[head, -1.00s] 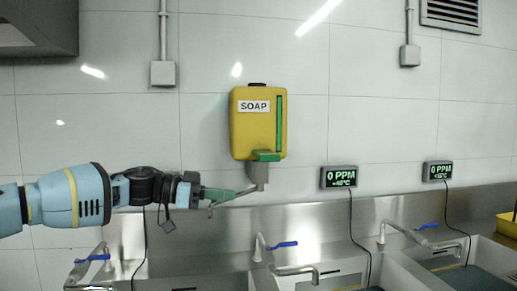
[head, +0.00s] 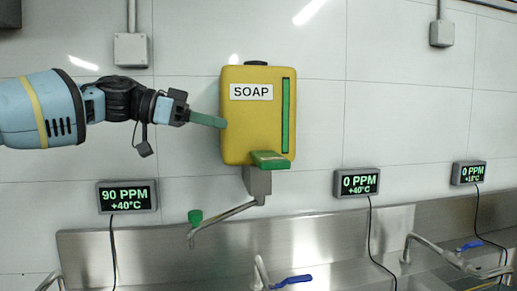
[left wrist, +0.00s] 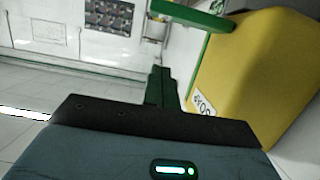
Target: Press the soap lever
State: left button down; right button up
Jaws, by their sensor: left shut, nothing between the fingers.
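The yellow soap dispenser (head: 238,137) hangs on the wall in the head view, with a SOAP label and a green vertical strip. Its green lever (head: 268,160) sticks out at the bottom front. My left gripper (head: 222,123) is shut and empty, its green fingers pointing right at the dispenser's left edge, higher than the lever. I cannot tell whether they touch it. The left wrist view shows the shut fingers (left wrist: 160,83) beside the dispenser (left wrist: 250,85), with the lever (left wrist: 190,14) beyond their tips. My right gripper is not in view.
A metal spout (head: 228,213) with a green knob (head: 196,217) runs down left from under the dispenser. Displays show 90 PPM (head: 127,196) at left and 0 PPM (head: 357,183) at right. Below are a steel backsplash (head: 150,245) and taps with blue handles (head: 294,281).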

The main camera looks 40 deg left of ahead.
pick_arm(q)
send_over(260, 159)
notch_tip(260, 159, down, 2)
jog(key=shift+s+a+b, duration=0.1)
jog(key=shift+a+b, duration=0.05)
jog(key=shift+b, duration=0.2)
notch_tip(260, 159, down, 3)
jog(key=shift+r, duration=0.15)
jog(key=shift+f, duration=0.6)
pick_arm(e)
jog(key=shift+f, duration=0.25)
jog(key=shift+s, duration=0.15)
